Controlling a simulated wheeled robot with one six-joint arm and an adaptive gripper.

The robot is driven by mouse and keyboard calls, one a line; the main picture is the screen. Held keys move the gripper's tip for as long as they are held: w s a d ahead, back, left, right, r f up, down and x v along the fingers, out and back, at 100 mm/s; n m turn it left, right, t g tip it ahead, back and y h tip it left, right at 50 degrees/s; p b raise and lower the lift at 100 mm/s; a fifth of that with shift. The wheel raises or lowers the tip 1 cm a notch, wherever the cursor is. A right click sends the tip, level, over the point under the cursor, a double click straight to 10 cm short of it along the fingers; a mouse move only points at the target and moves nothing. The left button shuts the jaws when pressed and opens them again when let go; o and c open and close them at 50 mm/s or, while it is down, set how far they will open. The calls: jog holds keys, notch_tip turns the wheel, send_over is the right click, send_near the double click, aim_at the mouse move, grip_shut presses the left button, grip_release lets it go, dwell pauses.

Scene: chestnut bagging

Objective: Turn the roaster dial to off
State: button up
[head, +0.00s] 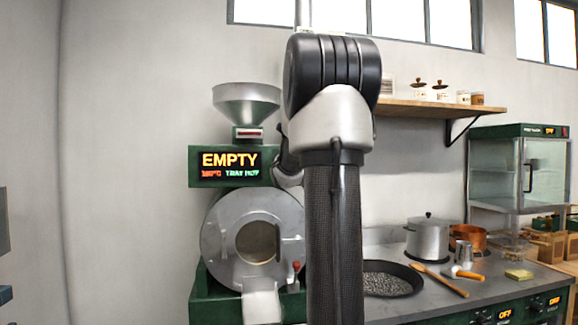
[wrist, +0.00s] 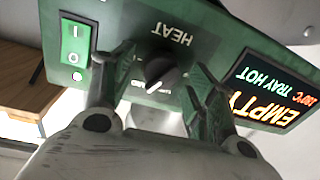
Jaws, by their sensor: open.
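The roaster (head: 212,255) stands left of my arm in the head view, green with a round metal drum front. Its display (head: 228,161) reads EMPTY, with smaller text for the temperature and TRAY HOT. In the wrist view the roaster's green panel (wrist: 130,22) appears upside down. The dark dial (wrist: 162,72) sits on it, beside the word HEAT; its small setting labels are partly covered and I cannot read its setting. My gripper (wrist: 160,66) is open, with one finger on each side of the dial. I cannot tell whether either finger touches it. The head view hides the dial behind my arm.
A switch (wrist: 75,45) with a lit green part is left of the dial in the wrist view. A funnel hopper (head: 246,103) tops the roaster. Right of my arm, the counter (head: 385,308) holds a black pan (head: 378,266) and a pot (head: 428,240), below a wooden shelf (head: 430,106).

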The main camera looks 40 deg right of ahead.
jog(key=c, duration=1)
jog(key=shift+c, duration=0.2)
jog(key=shift+n, duration=0.4)
jog(key=n, duration=0.7)
jog(key=n+g, duration=0.1)
jog(key=n, duration=0.6)
jog(key=n+h, duration=0.1)
jog(key=n, duration=0.6)
jog(key=shift+w+a+f+n+g, duration=0.15)
jog(key=shift+a+f+n+g, duration=0.15)
jog(key=shift+n, duration=0.1)
